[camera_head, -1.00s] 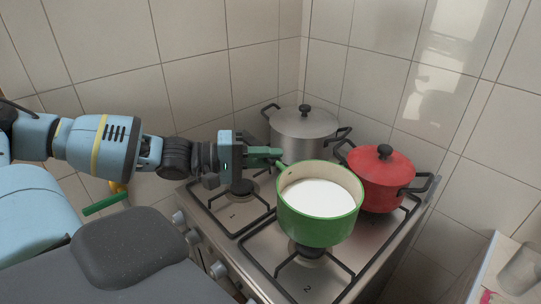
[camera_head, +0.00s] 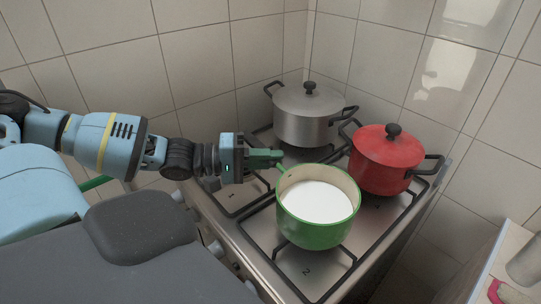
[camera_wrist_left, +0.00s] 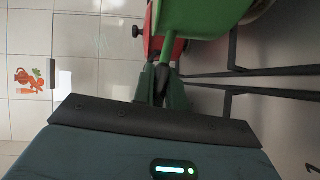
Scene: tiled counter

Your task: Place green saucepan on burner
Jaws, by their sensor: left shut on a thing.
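The green saucepan (camera_head: 318,232), with a white filling, is at the front right burner (camera_head: 314,262), marked 2, of the stove. It looks upright; I cannot tell whether it rests on the grate or hangs just above it. My left gripper (camera_head: 277,158) comes in from the left and is shut on the saucepan's handle. The left wrist view shows the fingers (camera_wrist_left: 161,88) around the dark handle, with the green pan wall (camera_wrist_left: 200,18) beyond. My right gripper is not in view.
A grey lidded pot (camera_head: 306,118) stands on the back left burner. A red lidded pot (camera_head: 384,166) stands on the back right burner, close behind the saucepan. The front left burner (camera_head: 240,190) has no pot. Tiled walls close off the back and right.

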